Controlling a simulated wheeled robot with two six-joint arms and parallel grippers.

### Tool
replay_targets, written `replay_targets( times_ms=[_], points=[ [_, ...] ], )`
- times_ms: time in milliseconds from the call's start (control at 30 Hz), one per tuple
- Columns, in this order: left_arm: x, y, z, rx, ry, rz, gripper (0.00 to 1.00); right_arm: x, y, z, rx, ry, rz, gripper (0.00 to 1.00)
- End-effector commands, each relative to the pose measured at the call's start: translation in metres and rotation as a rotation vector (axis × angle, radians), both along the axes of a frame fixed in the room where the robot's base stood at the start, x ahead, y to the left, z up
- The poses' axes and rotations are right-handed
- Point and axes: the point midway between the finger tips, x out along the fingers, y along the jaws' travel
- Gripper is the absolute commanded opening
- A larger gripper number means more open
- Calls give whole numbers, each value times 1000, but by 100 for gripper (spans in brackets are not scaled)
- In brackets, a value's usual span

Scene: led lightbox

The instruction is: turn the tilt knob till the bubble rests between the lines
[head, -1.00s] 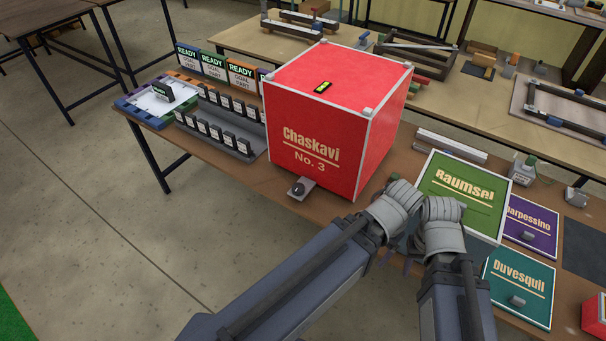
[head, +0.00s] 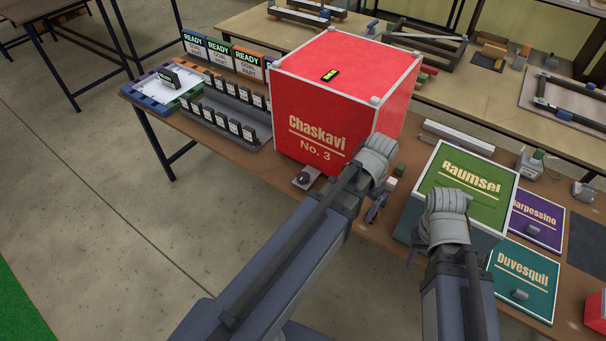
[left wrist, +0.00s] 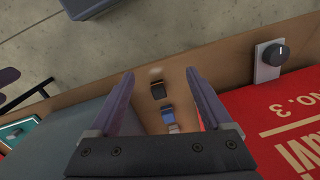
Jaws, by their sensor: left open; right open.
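The red box (head: 320,120) marked Chaskavi No. 3 stands on the bench. A small black level with a yellow-green vial (head: 330,74) lies on its top; the bubble and lines are too small to read. The dark round tilt knob (head: 304,178) sits on a pale plate at the box's front foot. It also shows in the left wrist view (left wrist: 274,53), upper right, apart from my fingers. My left gripper (left wrist: 158,75) is open and empty, to the right of the knob in the head view. My right gripper (head: 446,222) is open, in front of the Raumsel box; its fingers are mostly hidden.
The green-topped Raumsel box (head: 465,180), the purple Darpessino panel (head: 537,222) and the teal Duvesquil panel (head: 522,282) lie to the right. Racks of black cards (head: 225,118) stand left of the red box. Small blocks (left wrist: 158,90) lie beneath my left fingers.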

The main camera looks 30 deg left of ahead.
Motion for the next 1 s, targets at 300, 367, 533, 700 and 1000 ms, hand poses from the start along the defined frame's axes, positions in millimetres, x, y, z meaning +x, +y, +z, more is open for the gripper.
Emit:
replay_targets(
  times_ms=[300,367,533,700,1000],
  points=[
    [76,163,-4,-52,-21,54,83,0,0,-3,0,0,0,50],
    [79,185,-4,-58,-24,58,83,0,0,-3,0,0,0,50],
    [82,221,-4,-64,-33,62,83,0,0,-4,0,0,0,50],
    [82,227,-4,-66,-35,62,83,0,0,-4,0,0,0,50],
    [82,226,-17,-66,-35,62,83,0,0,-16,0,0,0,50]
  ],
)
